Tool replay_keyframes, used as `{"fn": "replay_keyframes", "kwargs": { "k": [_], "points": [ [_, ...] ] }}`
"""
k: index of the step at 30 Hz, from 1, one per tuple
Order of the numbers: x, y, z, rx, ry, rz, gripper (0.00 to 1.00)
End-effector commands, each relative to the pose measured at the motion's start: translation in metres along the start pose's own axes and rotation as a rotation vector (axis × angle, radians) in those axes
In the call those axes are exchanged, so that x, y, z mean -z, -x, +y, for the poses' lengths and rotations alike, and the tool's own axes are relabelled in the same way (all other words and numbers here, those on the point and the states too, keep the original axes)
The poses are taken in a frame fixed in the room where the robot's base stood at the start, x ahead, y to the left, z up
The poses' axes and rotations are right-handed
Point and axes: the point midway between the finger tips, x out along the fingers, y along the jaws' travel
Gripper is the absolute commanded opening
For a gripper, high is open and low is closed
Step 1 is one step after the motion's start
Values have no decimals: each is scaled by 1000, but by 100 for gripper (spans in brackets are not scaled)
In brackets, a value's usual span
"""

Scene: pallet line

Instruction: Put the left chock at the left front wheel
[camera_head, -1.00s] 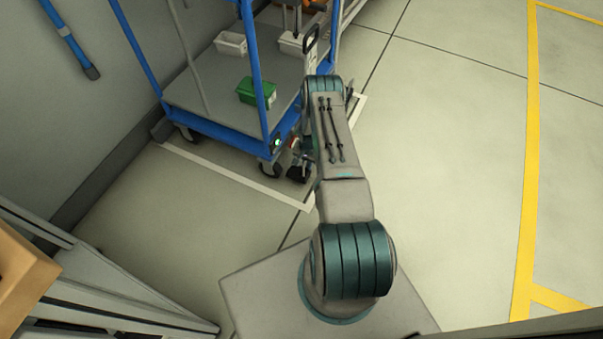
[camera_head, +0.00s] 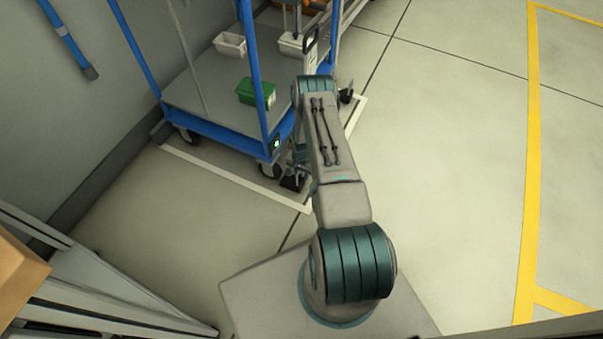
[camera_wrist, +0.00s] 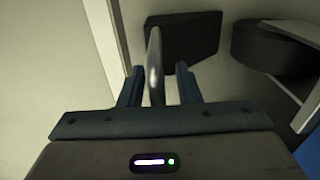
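The chock is a black block (camera_wrist: 182,38) with a metal handle (camera_wrist: 155,65). In the head view the chock (camera_head: 291,184) is low at the floor, just right of the cart's near caster wheel (camera_head: 267,169). In the wrist view the dark wheel (camera_wrist: 270,48) is right of the chock, with a narrow gap between them. My gripper (camera_wrist: 160,82) has its blue fingers on either side of the handle, with visible space at both sides, so it looks open. In the head view my arm hides part of the gripper and cart.
The blue cart (camera_head: 220,128) carries a green bin (camera_head: 255,92) and pale bins (camera_head: 229,45). A metal frame and a cardboard box (camera_head: 20,275) are at lower left. Floor at right is clear.

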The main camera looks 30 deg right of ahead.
Motion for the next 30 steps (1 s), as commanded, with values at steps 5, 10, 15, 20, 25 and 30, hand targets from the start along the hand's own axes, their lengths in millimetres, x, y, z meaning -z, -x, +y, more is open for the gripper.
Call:
{"fn": "replay_keyframes", "kwargs": {
  "k": [5, 10, 15, 20, 25, 30],
  "points": [
    [0, 1, 0, 0, 0, 0, 31],
    [1, 15, 0, 1, 0, 1, 31],
    [1, 53, -1, 1, 0, 1, 31],
    [1, 87, -1, 1, 0, 1, 31],
    [0, 112, 0, 1, 1, 1, 31],
    [1, 126, -1, 1, 4, 1, 31]
  ]
}}
